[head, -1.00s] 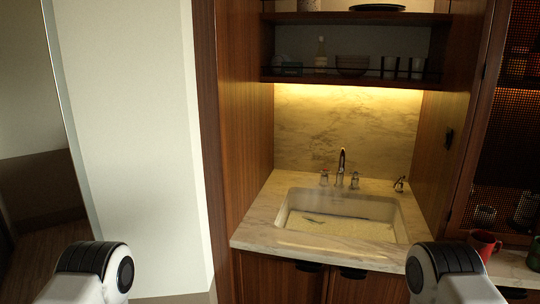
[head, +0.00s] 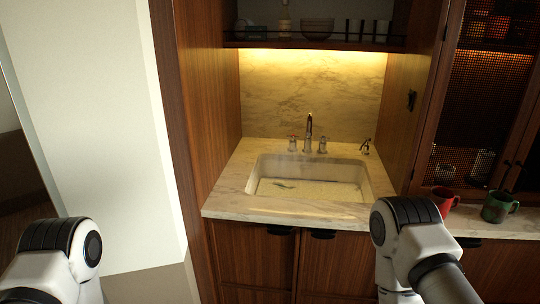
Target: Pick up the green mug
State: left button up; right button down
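The green mug (head: 496,207) stands upright on the marble counter at the far right of the head view, its handle pointing right. A red mug (head: 443,199) stands to its left, partly hidden behind my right arm. My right arm shows at lower right, left of and in front of both mugs. My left arm shows at lower left, far from the mugs. Both gripper ends are outside the picture.
A marble counter (head: 225,204) holds a sink (head: 310,179) with a faucet (head: 309,133). Wooden cabinets stand below, and a mesh-door cabinet (head: 485,100) rises behind the mugs. A shelf (head: 330,45) with bowl and cups hangs above. A pale wall (head: 100,130) is at left.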

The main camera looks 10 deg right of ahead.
aim_at(497, 204)
jog(key=z, duration=1.65)
